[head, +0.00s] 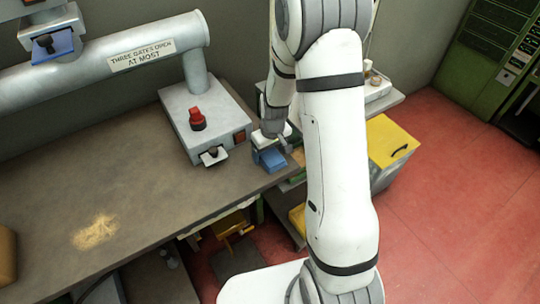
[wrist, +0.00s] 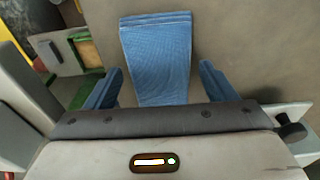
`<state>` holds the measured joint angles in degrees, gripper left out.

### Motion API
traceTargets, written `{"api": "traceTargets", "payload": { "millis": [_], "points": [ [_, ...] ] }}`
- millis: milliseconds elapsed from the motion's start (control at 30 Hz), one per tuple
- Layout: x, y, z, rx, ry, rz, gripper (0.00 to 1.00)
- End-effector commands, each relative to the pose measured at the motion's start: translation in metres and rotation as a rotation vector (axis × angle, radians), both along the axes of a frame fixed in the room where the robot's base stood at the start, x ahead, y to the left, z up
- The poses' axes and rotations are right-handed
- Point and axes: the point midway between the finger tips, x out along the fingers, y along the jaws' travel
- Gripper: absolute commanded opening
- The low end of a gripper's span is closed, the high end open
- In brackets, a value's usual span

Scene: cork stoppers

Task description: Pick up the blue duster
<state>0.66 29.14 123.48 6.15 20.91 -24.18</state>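The blue duster (wrist: 156,60) is a flat ribbed cloth-like piece in the wrist view, lying on the grey-brown bench top. In the head view a blue patch that looks like the duster (head: 270,160) shows at the bench's right edge, just below my gripper (head: 270,143). In the wrist view my gripper (wrist: 160,84) has its two blue fingers apart, one on each side of the duster. Narrow gaps show between the fingers and the duster. The duster's near end is hidden behind the gripper body.
A grey box with a red knob (head: 197,119) stands on the bench (head: 150,185), left of the gripper. A pipe labelled "THREE GATES OPEN AT MOST" (head: 141,56) runs above it. A yellow-lidded bin (head: 392,142) stands right of the bench. Sawdust-like powder (head: 94,231) lies on the bench.

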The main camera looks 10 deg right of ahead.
Motion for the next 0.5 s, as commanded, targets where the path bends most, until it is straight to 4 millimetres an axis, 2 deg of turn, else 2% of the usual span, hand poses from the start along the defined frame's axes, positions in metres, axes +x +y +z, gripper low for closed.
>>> {"api": "traceTargets", "payload": {
  "millis": [67,433,500],
  "points": [
    [0.0001,0.0001,0.0001,0.0,0.0,0.0,0.71],
    [-0.0001,0.0005,0.0002,0.0,0.0,0.001,0.41],
    [0.0,0.0005,0.0003,0.0,0.0,0.001,0.39]
  ]
}}
